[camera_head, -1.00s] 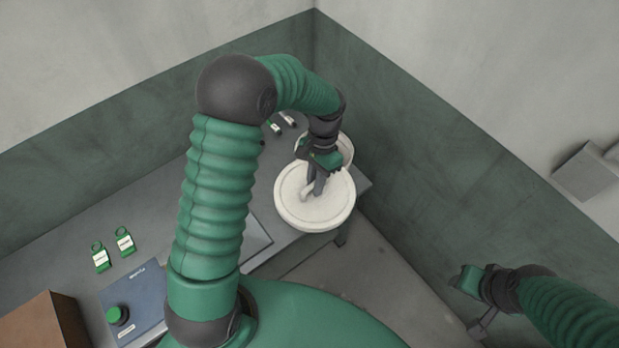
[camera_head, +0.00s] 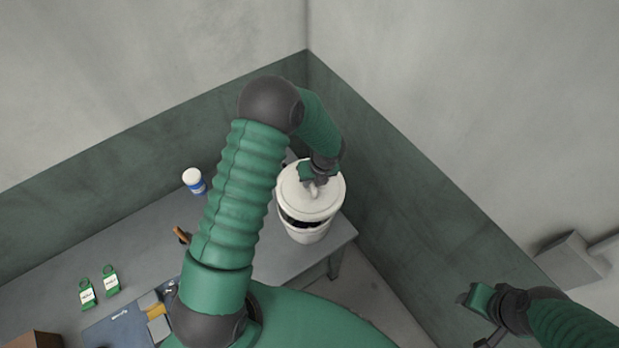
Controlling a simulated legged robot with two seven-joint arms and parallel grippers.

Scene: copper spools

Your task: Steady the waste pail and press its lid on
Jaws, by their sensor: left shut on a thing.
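The white waste pail (camera_head: 306,236) stands near the right end of the grey table. Its round white lid (camera_head: 325,206) is over the top of it. A dark gap shows between lid and rim on the near side, with dark contents inside. Whether the lid touches the far rim is hidden. My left gripper (camera_head: 314,187) reaches down from above, shut on the handle in the middle of the lid. My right gripper (camera_head: 472,302) is away at the lower right, well clear of the pail. Its finger gap is too unclear to judge.
A white and blue bottle (camera_head: 194,181) stands at the table's back. Two green tags (camera_head: 98,287) lie at the left, near a blue panel (camera_head: 117,330) with small blocks. A brown box (camera_head: 35,340) is at the lower left. Green-grey walls meet behind the pail.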

